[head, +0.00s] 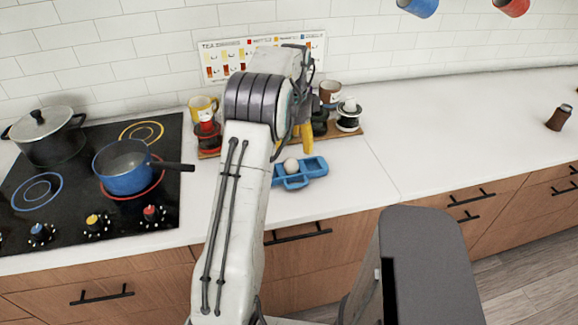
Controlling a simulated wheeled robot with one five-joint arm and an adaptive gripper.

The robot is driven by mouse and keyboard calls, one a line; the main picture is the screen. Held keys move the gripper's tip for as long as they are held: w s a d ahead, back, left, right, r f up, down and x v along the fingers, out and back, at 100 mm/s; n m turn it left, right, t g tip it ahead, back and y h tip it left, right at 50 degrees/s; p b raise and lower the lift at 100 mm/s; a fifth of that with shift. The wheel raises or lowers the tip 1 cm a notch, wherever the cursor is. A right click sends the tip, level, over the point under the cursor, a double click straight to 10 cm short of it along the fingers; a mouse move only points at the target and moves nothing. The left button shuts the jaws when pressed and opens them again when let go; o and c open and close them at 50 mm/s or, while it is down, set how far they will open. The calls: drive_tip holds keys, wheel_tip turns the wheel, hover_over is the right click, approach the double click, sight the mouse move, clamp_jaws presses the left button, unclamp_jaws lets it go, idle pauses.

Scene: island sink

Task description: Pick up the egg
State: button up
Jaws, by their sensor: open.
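A pale egg (291,165) sits in a blue tray (315,167) on the white counter, near the counter's front edge. My gripper (307,150) is above and just behind the tray, reaching out from the end of my arm. A yellow part shows at the gripper, close above the egg. My gripper is open, and the egg rests in the tray outside its grasp. My arm hides part of the counter to the left of the tray.
A black cooktop (70,205) on the left holds a blue saucepan (122,168) and a lidded pot (47,135). Cups and jars, including a yellow mug (203,104), stand behind my arm. A brown shaker (559,117) stands far right. The counter right of the tray is clear.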

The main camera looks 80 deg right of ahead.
sight(291, 159)
drive_tip(key=m, duration=0.3)
drive_tip(key=shift+a, duration=0.35)
drive_tip(key=shift+f+m, duration=0.2)
drive_tip(key=shift+m, duration=0.4)
drive_tip(key=shift+w+d+f+p, duration=0.15)
drive_tip(key=shift+f+p, duration=0.1)
drive_tip(key=shift+f, duration=1.5)
drive_tip(key=shift+w+f+p, duration=0.1)
drive_tip(key=shift+f+p, duration=0.15)
drive_tip(key=shift+f, duration=1.5)
drive_tip(key=shift+o, duration=0.2)
drive_tip(key=c, duration=0.9)
